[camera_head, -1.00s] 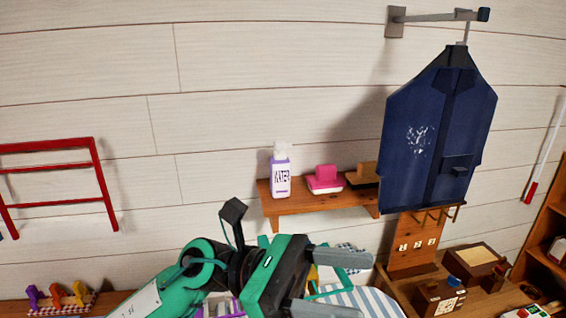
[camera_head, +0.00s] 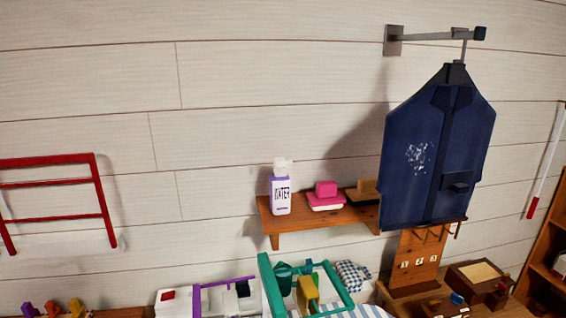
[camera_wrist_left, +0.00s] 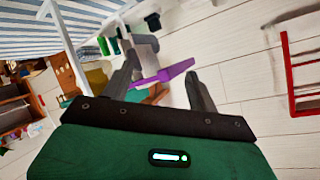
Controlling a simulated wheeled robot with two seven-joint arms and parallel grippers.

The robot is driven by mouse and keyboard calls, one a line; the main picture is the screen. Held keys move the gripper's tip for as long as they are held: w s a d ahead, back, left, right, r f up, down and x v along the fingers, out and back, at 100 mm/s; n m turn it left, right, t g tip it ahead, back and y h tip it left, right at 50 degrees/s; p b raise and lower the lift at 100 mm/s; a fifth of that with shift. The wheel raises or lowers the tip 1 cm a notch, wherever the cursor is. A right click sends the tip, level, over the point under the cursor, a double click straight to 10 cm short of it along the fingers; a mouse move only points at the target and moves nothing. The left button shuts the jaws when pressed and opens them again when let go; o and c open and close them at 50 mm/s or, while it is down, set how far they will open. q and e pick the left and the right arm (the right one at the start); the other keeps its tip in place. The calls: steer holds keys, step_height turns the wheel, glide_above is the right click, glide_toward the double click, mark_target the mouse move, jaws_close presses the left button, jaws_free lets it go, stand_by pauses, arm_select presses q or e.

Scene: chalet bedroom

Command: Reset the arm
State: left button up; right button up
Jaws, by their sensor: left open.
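My left gripper (camera_wrist_left: 160,66) shows in the left wrist view with its two dark fingers spread apart and nothing held between them. A purple bar (camera_wrist_left: 162,76) shows beyond and between the fingers, and I cannot tell how far away it is. The head view shows no part of my left arm. My right gripper is in neither view.
A blue jacket (camera_head: 432,160) hangs from a bracket. A red rack (camera_head: 56,182) is on the left wall. A green frame (camera_head: 268,285) and several containers stand below.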

arm_select(q)
steer(key=s+a+f+n+g, duration=0.25)
steer(key=s+f+g, duration=0.35)
steer(key=s, duration=0.4)
steer(key=s+a+f+n+g, duration=0.2)
steer(key=s+f+n+g, duration=0.1)
steer(key=s+f, duration=0.5)
step_height(320, 180, down, 33)
steer(key=g+b, duration=0.1)
steer(key=b, duration=0.4)
steer(key=s+a+f+g+b, duration=0.1)
steer(key=s+f+b, duration=0.1)
steer(key=s+f, duration=0.8)
steer(key=s+a+f+b, duration=0.2)
steer(key=s+f, duration=0.8)
steer(key=f, duration=0.7)
steer(key=shift+s+m+g+y+b, duration=0.25)
steer(key=shift+m+g+y+b, duration=0.15)
steer(key=shift+m+b, duration=0.1)
